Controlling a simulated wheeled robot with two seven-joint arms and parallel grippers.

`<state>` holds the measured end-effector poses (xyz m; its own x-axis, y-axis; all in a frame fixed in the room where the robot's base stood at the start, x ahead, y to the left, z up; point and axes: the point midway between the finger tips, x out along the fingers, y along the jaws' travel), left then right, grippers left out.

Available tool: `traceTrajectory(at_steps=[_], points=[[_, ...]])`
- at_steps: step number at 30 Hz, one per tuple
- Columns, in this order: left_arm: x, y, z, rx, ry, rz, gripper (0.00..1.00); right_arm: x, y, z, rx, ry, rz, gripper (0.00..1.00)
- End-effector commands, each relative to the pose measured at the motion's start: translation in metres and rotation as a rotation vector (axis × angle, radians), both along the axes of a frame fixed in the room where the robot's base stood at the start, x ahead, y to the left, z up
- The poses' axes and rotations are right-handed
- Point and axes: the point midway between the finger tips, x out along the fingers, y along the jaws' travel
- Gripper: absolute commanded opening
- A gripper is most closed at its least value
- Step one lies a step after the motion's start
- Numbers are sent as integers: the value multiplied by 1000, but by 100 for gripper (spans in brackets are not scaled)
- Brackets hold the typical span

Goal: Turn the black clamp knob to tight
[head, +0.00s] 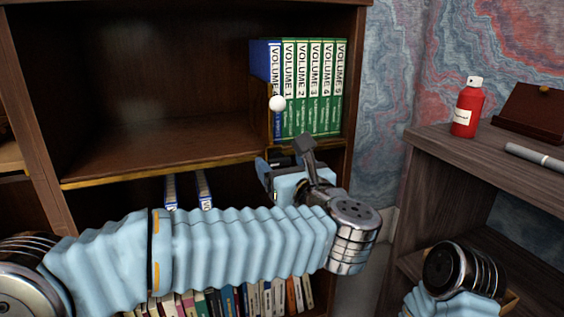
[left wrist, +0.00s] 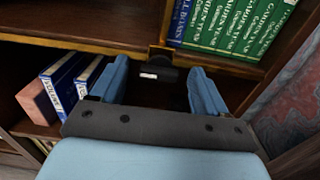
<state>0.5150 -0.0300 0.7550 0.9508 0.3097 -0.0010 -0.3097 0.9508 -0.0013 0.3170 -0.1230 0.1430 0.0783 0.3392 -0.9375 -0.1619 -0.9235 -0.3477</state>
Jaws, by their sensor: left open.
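A black clamp part with a small white label (left wrist: 151,76) shows in the left wrist view, under a dark bracket at the shelf's front edge. I cannot make out the knob's shape or its setting. My left gripper (left wrist: 158,74) is open, with one light blue finger on each side of the black part. I cannot tell whether the fingers touch it. In the head view the left gripper (head: 270,180) is in front of the shelf edge, below the green books, and its wrist hides most of the clamp. My right gripper is not in view.
Green volumes and a blue one (head: 310,88) stand on the upper shelf. Blue-spined binders (left wrist: 72,85) stand on the shelf below. A red bottle (head: 467,108) stands on the right desk (head: 440,148). The upper shelf's left part is bare.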

Motion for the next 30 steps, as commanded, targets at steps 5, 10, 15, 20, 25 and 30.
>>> traceTrajectory(at_steps=[5,10,15,20,25,30], points=[[9,3,0,1,-1,-1,74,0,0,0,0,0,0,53],[10,3,0,1,-1,-1,74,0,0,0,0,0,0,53],[10,3,0,1,-1,-1,59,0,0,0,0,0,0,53],[10,3,0,1,-1,-1,35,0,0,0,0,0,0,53],[10,3,0,1,-1,-1,18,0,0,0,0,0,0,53],[9,3,0,18,5,-1,18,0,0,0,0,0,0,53]])
